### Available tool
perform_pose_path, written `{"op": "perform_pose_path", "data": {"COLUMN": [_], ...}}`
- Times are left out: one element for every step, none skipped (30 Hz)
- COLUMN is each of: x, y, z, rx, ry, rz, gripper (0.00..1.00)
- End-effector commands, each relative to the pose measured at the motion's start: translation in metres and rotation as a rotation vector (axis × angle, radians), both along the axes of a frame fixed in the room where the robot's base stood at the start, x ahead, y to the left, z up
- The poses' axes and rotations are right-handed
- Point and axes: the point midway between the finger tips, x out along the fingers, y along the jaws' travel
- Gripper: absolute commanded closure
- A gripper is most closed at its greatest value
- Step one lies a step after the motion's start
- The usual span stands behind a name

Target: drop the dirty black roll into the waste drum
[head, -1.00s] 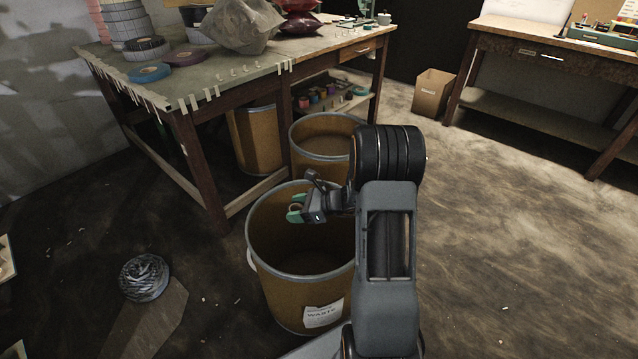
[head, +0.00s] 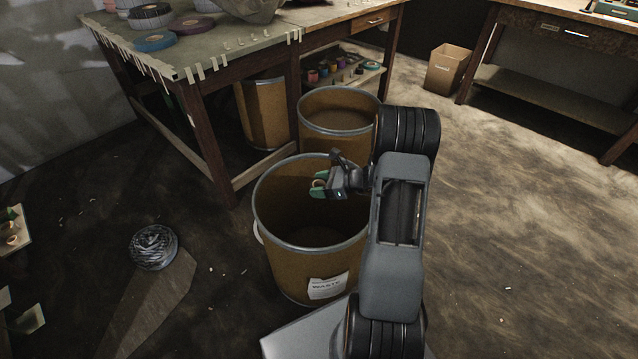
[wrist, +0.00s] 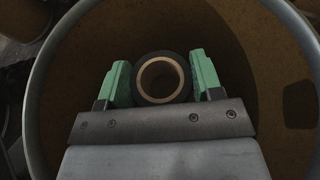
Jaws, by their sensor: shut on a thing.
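The waste drum (head: 318,262) is a brown open-topped drum with a grey rim and a white "WASTE" label, standing on the floor at the middle of the head view. In the wrist view its grey rim (wrist: 38,95) curves around my gripper. My gripper (head: 319,185) is over the drum's mouth, inside the rim outline. It is shut on the black roll, which shows in the wrist view (wrist: 184,88) between the green fingers, with a tan core ring facing the camera. In the head view the fingers hide most of the roll.
Another open drum (head: 340,125) stands just behind the waste drum, by the workbench (head: 235,57). A wrapped dark bundle (head: 153,246) lies on the floor at left. A cardboard box (head: 446,70) stands at back right.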

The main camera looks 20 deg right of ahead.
Motion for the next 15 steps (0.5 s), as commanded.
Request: {"op": "perform_pose_path", "data": {"x": [0.0002, 0.0002, 0.0002, 0.0003, 0.0003, 0.0002, 0.0002, 0.0002, 0.0002, 0.0002, 0.0001, 0.0002, 0.0002, 0.0002, 0.0002], "y": [0.0001, 0.0001, 0.0001, 0.0002, 0.0002, 0.0002, 0.0002, 0.0002, 0.0002, 0.0002, 0.0003, 0.0004, 0.0004, 0.0004, 0.0004], "z": [-0.0026, -0.0026, -0.0024, -0.0022, -0.0019, -0.0016, -0.0016, -0.0016, -0.0016, -0.0016, -0.0016, -0.0017, -0.0017, -0.0017, -0.0017], "rx": [-0.001, -0.001, -0.001, -0.001, -0.001, -0.001, -0.001, -0.001, -0.001, -0.001, -0.001, 0.0, 0.0, 0.0, 0.0], "ry": [-0.001, -0.001, -0.001, -0.001, -0.001, -0.001, -0.001, -0.001, -0.001, -0.001, -0.001, 0.0, 0.0, 0.0, 0.0], "rz": [0.0, 0.0, 0.0, 0.0, 0.0, 0.0, 0.0, 0.0, 0.0, 0.0, 0.0, 0.0, 0.0, 0.0, 0.001], "gripper": [0.63, 0.63, 0.63, 0.63, 0.63, 0.63, 0.63, 0.63, 0.37, 0.35, 0.32, 0.28, 0.25, 0.22, 0.18]}}
